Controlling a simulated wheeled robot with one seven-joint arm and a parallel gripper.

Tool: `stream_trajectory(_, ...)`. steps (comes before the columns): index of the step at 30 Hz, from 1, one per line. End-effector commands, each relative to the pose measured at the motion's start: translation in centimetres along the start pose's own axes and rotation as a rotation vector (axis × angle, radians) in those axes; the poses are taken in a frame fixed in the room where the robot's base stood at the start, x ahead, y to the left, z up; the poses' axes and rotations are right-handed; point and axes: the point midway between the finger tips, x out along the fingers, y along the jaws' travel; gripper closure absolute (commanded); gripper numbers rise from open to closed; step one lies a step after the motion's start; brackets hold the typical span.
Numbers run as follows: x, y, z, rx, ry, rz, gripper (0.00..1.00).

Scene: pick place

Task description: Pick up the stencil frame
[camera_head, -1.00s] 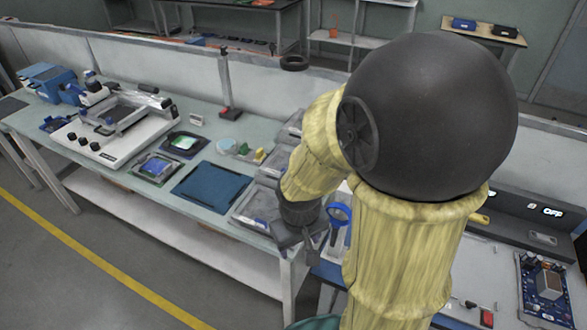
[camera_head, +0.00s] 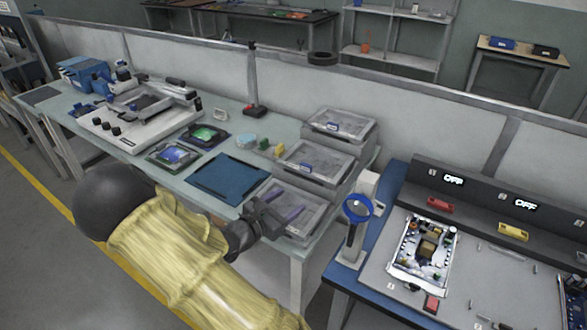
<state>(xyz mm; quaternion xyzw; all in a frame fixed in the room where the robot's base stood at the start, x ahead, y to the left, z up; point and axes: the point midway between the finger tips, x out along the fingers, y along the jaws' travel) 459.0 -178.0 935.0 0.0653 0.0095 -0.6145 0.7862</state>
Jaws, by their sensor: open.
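A flat, metal-edged frame (camera_head: 140,101) sits on the white bench-top printer at the left of the bench; I take it for the stencil frame, but cannot be sure. My gripper (camera_head: 287,203) is open over the front grey tray, well to the right of the printer. No object shows between its fingers. My arm covers part of the bench's front edge.
Grey lidded trays (camera_head: 318,160) stand in a row at the bench's right end. A blue mat (camera_head: 226,180) lies left of my gripper. A blue-ringed magnifier (camera_head: 357,208) and a circuit board (camera_head: 424,250) are on the right-hand bench. A low partition runs behind.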

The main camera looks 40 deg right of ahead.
Motion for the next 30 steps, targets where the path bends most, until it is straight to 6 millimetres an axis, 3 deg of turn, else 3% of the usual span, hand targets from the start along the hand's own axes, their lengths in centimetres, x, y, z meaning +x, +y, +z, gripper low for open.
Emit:
stream_trajectory(1, 0.0, 1.2, -0.5, -0.043, -0.041, 0.057, 0.38)
stream_trajectory(5, -0.3, 3.1, -0.4, -0.097, -0.090, 0.137, 0.38)
stream_trajectory(17, -0.5, 3.6, -0.3, -0.100, -0.090, 0.155, 0.38)
stream_trajectory(30, 6.7, 4.6, 0.3, -0.101, -0.090, 0.150, 0.38)
